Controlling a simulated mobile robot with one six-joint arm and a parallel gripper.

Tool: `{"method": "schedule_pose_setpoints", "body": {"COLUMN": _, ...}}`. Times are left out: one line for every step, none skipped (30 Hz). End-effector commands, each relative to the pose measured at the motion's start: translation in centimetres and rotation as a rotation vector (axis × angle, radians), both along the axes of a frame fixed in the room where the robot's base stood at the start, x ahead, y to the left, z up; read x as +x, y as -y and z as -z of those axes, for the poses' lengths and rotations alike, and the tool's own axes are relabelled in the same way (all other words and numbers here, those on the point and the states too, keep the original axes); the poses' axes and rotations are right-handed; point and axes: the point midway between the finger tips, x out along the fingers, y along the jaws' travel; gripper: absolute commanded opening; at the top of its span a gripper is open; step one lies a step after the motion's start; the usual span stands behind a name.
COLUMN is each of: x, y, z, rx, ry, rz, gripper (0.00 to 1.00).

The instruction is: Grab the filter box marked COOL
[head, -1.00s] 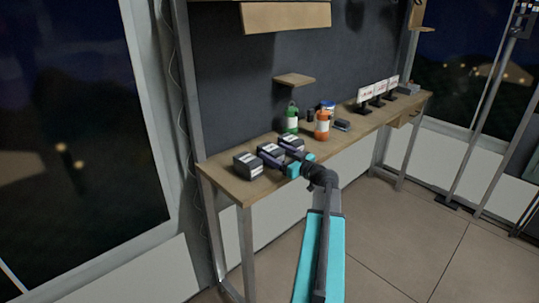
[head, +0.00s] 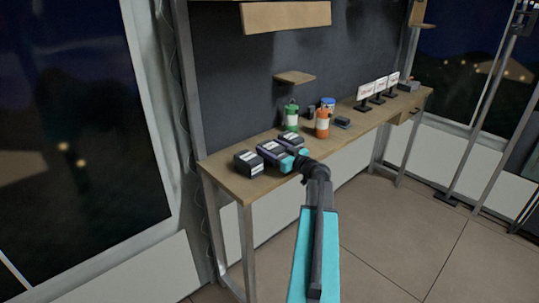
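Three dark boxes with white labels stand in a row at the near left end of the wooden table: a left box (head: 248,163), a middle box (head: 270,151) and a right box (head: 291,141). The label print is too small to read, so I cannot tell which is marked COOL. My gripper (head: 284,162), teal with dark parts, is at the right front side of the middle box, just in front of the right box. Its fingertips are too small and partly hidden to show whether they are open, shut or touching a box.
A green bottle (head: 291,117) and an orange bottle (head: 322,123) stand behind the boxes, with a blue-lidded container (head: 328,104) nearby. Several small sign stands (head: 366,97) line the table farther right. A small shelf (head: 294,77) juts from the dark wall above.

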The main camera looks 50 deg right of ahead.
Motion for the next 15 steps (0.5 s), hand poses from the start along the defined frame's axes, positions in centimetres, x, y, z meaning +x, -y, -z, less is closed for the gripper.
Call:
{"method": "schedule_pose_setpoints", "body": {"x": -0.01, "y": 0.02, "z": -0.01, "rx": 0.000, "ry": 0.000, "rz": 0.000, "gripper": 0.53}}
{"method": "schedule_pose_setpoints", "body": {"x": -0.02, "y": 0.02, "z": -0.01, "rx": 0.000, "ry": 0.000, "rz": 0.000, "gripper": 0.48}}
{"method": "schedule_pose_setpoints", "body": {"x": -0.02, "y": 0.02, "z": -0.01, "rx": 0.000, "ry": 0.000, "rz": 0.000, "gripper": 0.41}}
{"method": "schedule_pose_setpoints", "body": {"x": -0.02, "y": 0.02, "z": -0.01, "rx": 0.000, "ry": 0.000, "rz": 0.000, "gripper": 0.36}}
{"method": "schedule_pose_setpoints", "body": {"x": -0.02, "y": 0.02, "z": -0.01, "rx": 0.000, "ry": 0.000, "rz": 0.000, "gripper": 0.31}}
{"method": "schedule_pose_setpoints", "body": {"x": -0.02, "y": 0.02, "z": -0.01, "rx": 0.000, "ry": 0.000, "rz": 0.000, "gripper": 0.24}}
{"method": "schedule_pose_setpoints", "body": {"x": -0.03, "y": 0.03, "z": -0.07, "rx": 0.000, "ry": 0.001, "rz": 0.000, "gripper": 0.23}}
{"method": "schedule_pose_setpoints", "body": {"x": -0.03, "y": 0.03, "z": -0.07, "rx": 0.000, "ry": 0.001, "rz": 0.000, "gripper": 0.23}}
{"method": "schedule_pose_setpoints", "body": {"x": -0.03, "y": 0.03, "z": -0.07, "rx": 0.000, "ry": 0.001, "rz": 0.000, "gripper": 0.23}}
{"method": "schedule_pose_setpoints", "body": {"x": -0.03, "y": 0.03, "z": -0.07, "rx": 0.000, "ry": 0.001, "rz": 0.000, "gripper": 0.23}}
{"method": "schedule_pose_setpoints", "body": {"x": -0.03, "y": 0.04, "z": -0.07, "rx": 0.000, "ry": 0.001, "rz": 0.000, "gripper": 0.23}}
{"method": "schedule_pose_setpoints", "body": {"x": -0.04, "y": 0.04, "z": -0.07, "rx": 0.000, "ry": 0.001, "rz": 0.000, "gripper": 0.23}}
{"method": "schedule_pose_setpoints", "body": {"x": -0.04, "y": 0.04, "z": -0.07, "rx": 0.000, "ry": 0.001, "rz": 0.000, "gripper": 0.23}}
{"method": "schedule_pose_setpoints", "body": {"x": -0.04, "y": 0.04, "z": -0.08, "rx": 0.000, "ry": 0.001, "rz": 0.001, "gripper": 0.23}}
{"method": "schedule_pose_setpoints", "body": {"x": -0.04, "y": 0.04, "z": -0.11, "rx": 0.000, "ry": 0.001, "rz": 0.001, "gripper": 0.23}}
